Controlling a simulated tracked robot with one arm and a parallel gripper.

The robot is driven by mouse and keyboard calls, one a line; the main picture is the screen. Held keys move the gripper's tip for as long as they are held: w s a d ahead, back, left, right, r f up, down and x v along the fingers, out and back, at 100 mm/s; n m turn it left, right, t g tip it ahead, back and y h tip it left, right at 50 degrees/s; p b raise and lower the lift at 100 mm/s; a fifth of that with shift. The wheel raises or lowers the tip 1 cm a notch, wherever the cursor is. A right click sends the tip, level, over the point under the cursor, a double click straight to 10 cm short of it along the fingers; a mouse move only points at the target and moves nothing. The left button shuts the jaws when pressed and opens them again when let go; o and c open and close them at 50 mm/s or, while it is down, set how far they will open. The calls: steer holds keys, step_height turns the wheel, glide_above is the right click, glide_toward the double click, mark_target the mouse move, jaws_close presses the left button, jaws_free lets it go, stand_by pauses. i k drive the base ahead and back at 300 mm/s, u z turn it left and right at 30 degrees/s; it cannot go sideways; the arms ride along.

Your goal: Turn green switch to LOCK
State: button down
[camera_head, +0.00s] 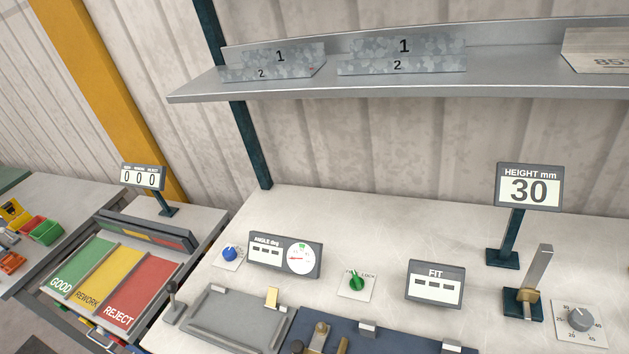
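The green switch (357,281) is a round knob on a small white plate on the workbench, between the angle display and the FIT display. The knob's exact pointing direction is too small to tell. My gripper does not show in this view.
Near the switch are a blue knob (229,254), the ANGLE display (285,255), the FIT display (435,283), a grey tray (236,322) and a dark blue fixture (375,338). A HEIGHT display (528,188) stands right. A shelf (400,87) hangs above.

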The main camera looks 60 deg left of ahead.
mark_target(356, 283)
steer(key=u, duration=0.9)
steer(key=k, duration=0.7)
steer(key=u, duration=0.2)
